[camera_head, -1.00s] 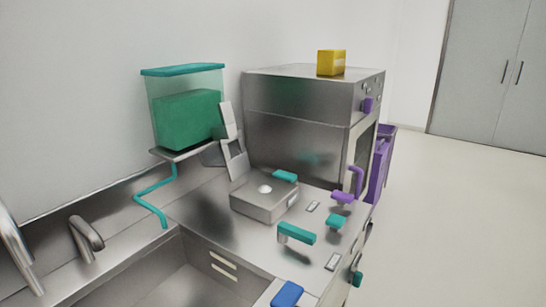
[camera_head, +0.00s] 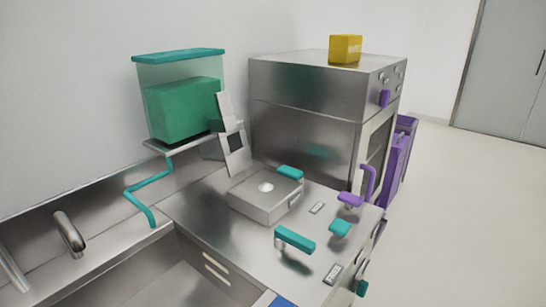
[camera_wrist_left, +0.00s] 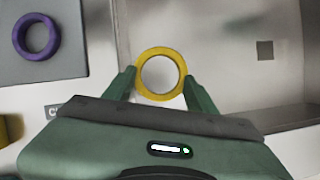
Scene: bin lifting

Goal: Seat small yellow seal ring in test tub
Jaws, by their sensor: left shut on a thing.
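A yellow seal ring (camera_wrist_left: 160,51) is held between the two fingertips of my left gripper (camera_wrist_left: 160,76) in the left wrist view. The gripper is shut on the ring's outer sides, and its open hole faces the camera. A pale metal surface shows through and beyond the ring, at a distance I cannot judge. A steel basin (camera_head: 150,281) lies at the bottom of the head view; I cannot tell whether it is the test tub. Neither gripper shows in the head view, and my right gripper is in no view.
A purple ring (camera_wrist_left: 36,36) lies on a grey pad at the left of the wrist view. In the head view, a yellow block (camera_head: 345,49) stands on a steel oven (camera_head: 305,135). A green-filled container (camera_head: 180,105) and a low steel box (camera_head: 264,197) stand beyond the basin.

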